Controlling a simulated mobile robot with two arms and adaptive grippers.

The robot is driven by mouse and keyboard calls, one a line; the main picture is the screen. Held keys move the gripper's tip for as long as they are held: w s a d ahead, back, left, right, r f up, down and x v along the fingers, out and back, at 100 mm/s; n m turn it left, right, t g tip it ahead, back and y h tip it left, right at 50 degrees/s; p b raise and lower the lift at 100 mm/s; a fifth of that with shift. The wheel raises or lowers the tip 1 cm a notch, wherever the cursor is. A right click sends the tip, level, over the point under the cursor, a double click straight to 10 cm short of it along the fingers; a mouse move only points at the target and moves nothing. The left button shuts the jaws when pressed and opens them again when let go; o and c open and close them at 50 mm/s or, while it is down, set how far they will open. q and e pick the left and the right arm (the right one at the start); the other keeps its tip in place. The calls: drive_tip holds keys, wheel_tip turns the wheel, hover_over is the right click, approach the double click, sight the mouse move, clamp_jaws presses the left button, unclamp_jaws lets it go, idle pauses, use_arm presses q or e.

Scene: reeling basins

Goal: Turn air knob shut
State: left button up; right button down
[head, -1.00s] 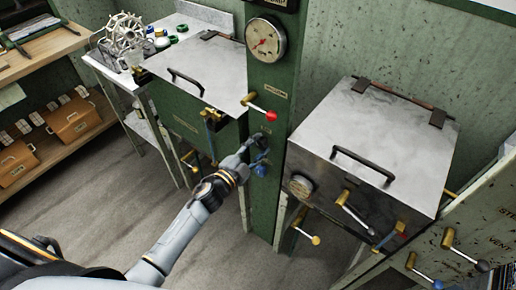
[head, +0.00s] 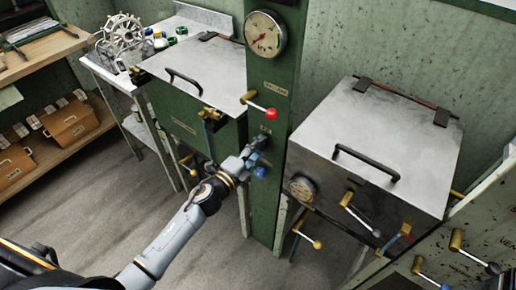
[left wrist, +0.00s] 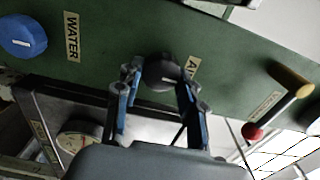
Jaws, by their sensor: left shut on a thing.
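The air knob (left wrist: 162,74) is a dark round knob with a white mark, beside a partly hidden AIR label (left wrist: 191,68) on the green column (head: 276,84). My left gripper (left wrist: 158,82) has its fingers on both sides of the knob and is shut on it. In the head view the left gripper (head: 257,147) reaches the column's front and hides most of the knob. The blue water knob (left wrist: 22,36) sits beside its WATER label; in the head view it (head: 261,172) shows just below the gripper. The right gripper is in neither view.
A red-tipped vacuum lever (head: 262,108) sticks out above the gripper. A gauge (head: 265,35) is higher on the column. A green lidded basin (head: 190,105) stands left, a metal lidded basin (head: 370,140) right, with levers on its front (head: 358,214).

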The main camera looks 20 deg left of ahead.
use_arm(q)
drive_tip(key=shift+f, duration=0.1)
idle(0.3)
drive_tip(key=o, duration=1.2)
drive_tip(key=shift+c, duration=0.2)
drive_tip(key=shift+s, duration=0.1)
drive_tip(key=v, duration=1.2)
